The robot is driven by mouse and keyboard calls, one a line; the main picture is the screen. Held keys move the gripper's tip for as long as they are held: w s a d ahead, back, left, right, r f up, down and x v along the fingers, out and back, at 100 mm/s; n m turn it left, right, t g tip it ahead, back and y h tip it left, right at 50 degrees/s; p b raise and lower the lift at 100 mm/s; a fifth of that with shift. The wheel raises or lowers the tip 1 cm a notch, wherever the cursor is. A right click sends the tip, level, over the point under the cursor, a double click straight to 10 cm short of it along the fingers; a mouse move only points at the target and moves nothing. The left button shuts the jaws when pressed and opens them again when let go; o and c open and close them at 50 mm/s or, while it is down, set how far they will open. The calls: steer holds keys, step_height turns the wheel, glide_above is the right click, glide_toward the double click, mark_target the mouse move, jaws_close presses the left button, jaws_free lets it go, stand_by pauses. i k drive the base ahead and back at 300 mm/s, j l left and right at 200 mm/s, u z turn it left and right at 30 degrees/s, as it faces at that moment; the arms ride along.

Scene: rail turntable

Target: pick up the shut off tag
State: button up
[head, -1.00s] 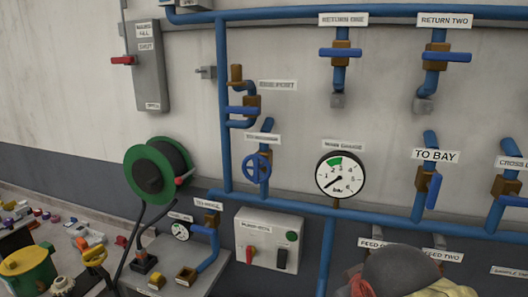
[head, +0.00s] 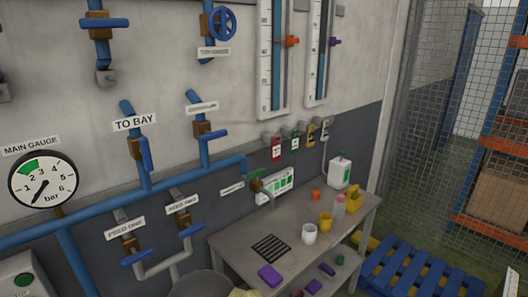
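Several small tags hang in a row from grey holders on the dark lower wall above the bench. A red and white tag (head: 276,149) is at the left, then a green and white tag (head: 295,143), then a yellow and dark tag (head: 311,132), with another tag (head: 325,130) at the right. Their print is too small to read, so I cannot tell which is the shut off tag. My gripper is not in view.
Blue pipes line the wall.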

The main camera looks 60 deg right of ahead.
mark_target(276, 150)
steer(key=z, duration=1.9)
